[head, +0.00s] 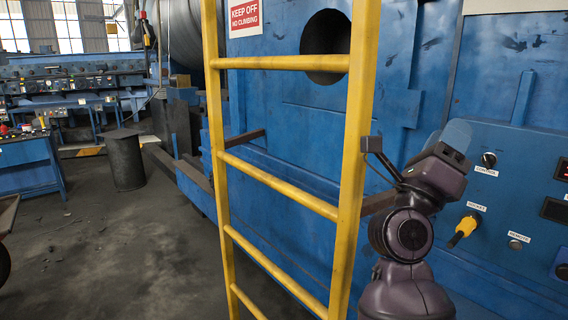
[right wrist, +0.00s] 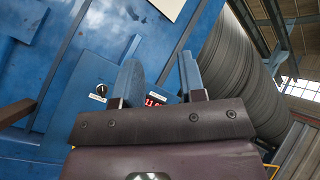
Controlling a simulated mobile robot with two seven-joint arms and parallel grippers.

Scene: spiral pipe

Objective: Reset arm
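My right arm (head: 408,232) rises from the bottom right in the head view, in front of the blue machine. Its right gripper (head: 456,136) is at the top of the arm, left of the control panel's knobs in the picture. In the right wrist view the gripper (right wrist: 160,78) has two blue-grey fingers standing apart with nothing between them. The panel's red display shows through the gap. No contact between the fingers and the panel can be made out. My left arm and gripper are not in view.
A yellow ladder (head: 352,170) stands close left of my right arm. The control panel (head: 510,190) carries a black knob (head: 489,159) and a yellow-handled switch (head: 464,229). A dark drum (head: 124,160) stands farther left. The floor (head: 110,250) left of the ladder is largely clear.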

